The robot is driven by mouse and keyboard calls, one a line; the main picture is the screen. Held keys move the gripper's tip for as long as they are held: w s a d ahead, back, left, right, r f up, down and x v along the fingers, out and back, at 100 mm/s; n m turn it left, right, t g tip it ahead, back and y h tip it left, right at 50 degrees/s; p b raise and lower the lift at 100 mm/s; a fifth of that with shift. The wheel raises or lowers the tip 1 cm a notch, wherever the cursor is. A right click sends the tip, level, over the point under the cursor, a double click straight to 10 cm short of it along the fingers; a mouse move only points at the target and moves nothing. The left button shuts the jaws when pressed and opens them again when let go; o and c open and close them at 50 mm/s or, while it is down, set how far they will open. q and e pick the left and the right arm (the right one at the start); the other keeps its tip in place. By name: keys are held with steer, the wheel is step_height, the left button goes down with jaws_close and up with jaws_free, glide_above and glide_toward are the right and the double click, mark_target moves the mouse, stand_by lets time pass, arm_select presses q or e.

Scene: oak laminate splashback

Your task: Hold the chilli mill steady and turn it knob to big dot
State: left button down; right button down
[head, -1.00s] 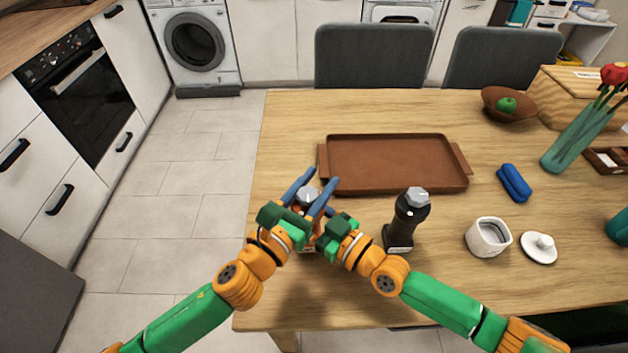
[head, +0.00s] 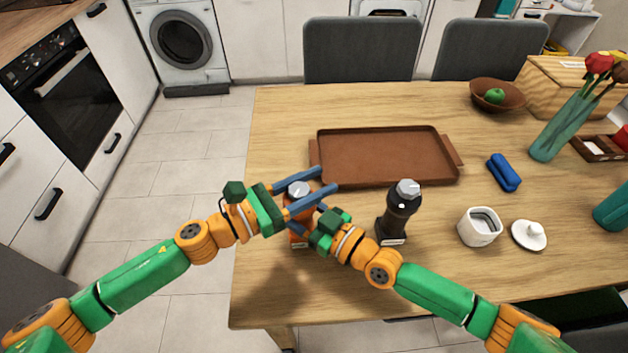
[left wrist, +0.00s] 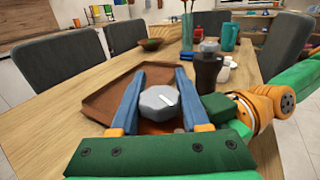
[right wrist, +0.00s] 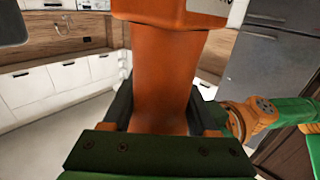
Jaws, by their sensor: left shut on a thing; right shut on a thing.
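The chilli mill is orange, with its lower body (head: 298,241) partly hidden by my grippers in the head view. Its grey faceted knob (head: 298,188) is on top, and the left wrist view shows the knob (left wrist: 157,103) with a short white mark pointing up and right. My left gripper (head: 327,179) is shut on the knob, with one blue finger on each side. My right gripper (head: 308,222) is shut on the mill's body below; the right wrist view shows the orange body (right wrist: 162,85) between its dark fingers. The mill stands upright. No big dot can be made out.
A dark mill (head: 398,212) with a grey knob stands close to the right of my right gripper. A brown tray (head: 385,158) lies behind. A white pot (head: 480,228) and its lid (head: 529,236) are farther right. The table's left edge is near.

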stand_by(0.3)
arm_select(q)
steer(key=shift+c, duration=1.9)
jaws_free()
steer(key=v, duration=1.2)
steer(key=shift+a, duration=0.1)
arm_select(e)
steer(key=shift+c, duration=0.5)
jaws_free()
